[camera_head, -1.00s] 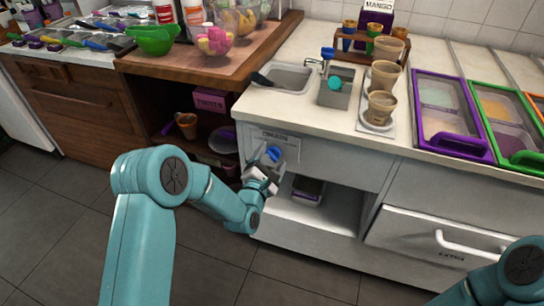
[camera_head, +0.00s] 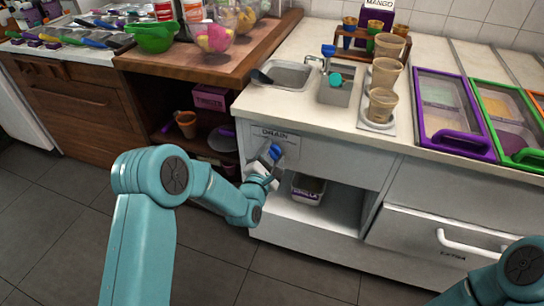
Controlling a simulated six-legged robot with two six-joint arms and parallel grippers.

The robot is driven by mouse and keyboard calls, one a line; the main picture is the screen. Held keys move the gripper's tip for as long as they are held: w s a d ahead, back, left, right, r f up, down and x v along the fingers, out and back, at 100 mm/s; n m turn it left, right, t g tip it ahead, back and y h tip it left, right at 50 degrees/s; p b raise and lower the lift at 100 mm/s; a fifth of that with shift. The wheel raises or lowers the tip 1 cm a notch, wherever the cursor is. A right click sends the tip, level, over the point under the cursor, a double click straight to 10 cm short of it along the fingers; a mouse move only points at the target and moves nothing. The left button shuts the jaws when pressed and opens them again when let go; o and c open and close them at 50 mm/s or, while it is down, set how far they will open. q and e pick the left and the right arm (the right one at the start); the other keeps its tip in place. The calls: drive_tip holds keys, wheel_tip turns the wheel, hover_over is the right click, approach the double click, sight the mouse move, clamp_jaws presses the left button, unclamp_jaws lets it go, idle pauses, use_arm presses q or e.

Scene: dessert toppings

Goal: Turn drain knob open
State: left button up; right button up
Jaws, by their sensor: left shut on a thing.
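The blue drain knob (camera_head: 275,151) is on the white front panel under the small sink, below the label DRAIN (camera_head: 275,134). My left gripper (camera_head: 270,158) is at the knob and shut on it, its fingers partly covering it. How far the knob is turned is hard to tell. Only a teal part of my right arm shows at the lower right; its gripper is outside the view.
The counter above holds the sink (camera_head: 285,75), a blue-handled tap (camera_head: 328,51) and stacked cups (camera_head: 383,103). An open shelf below holds a vanilla tub (camera_head: 308,189). A drawer with a white handle (camera_head: 475,244) is at the right.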

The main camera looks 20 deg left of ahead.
use_arm(q)
drive_tip(key=m+b, duration=0.3)
drive_tip(key=b, duration=0.1)
drive_tip(key=m+b, duration=0.7)
drive_tip(key=b, duration=0.1)
drive_tip(key=shift+d+f, duration=0.1)
drive_tip(key=shift+f, duration=0.3)
drive_tip(key=m+b, duration=0.3)
drive_tip(key=shift+m, duration=0.4)
drive_tip(key=shift+m+b, duration=1.1)
drive_tip(key=shift+m, duration=0.7)
use_arm(e)
wheel_tip(320, 180, down, 17)
drive_tip(key=w+d, duration=0.1)
drive_tip(key=shift+m+t, duration=0.3)
drive_tip(key=shift+w+d, duration=0.1)
drive_tip(key=shift+w, duration=0.05)
use_arm(q)
drive_tip(key=o, duration=1)
drive_tip(key=shift+r, duration=0.1)
drive_tip(key=shift+c, duration=0.2)
drive_tip(key=s+p, duration=0.1)
drive_tip(key=s, duration=1.5)
drive_tip(key=shift+s+a, duration=0.2)
drive_tip(key=shift+a, duration=0.15)
use_arm(e)
drive_tip(key=shift+r, duration=0.55)
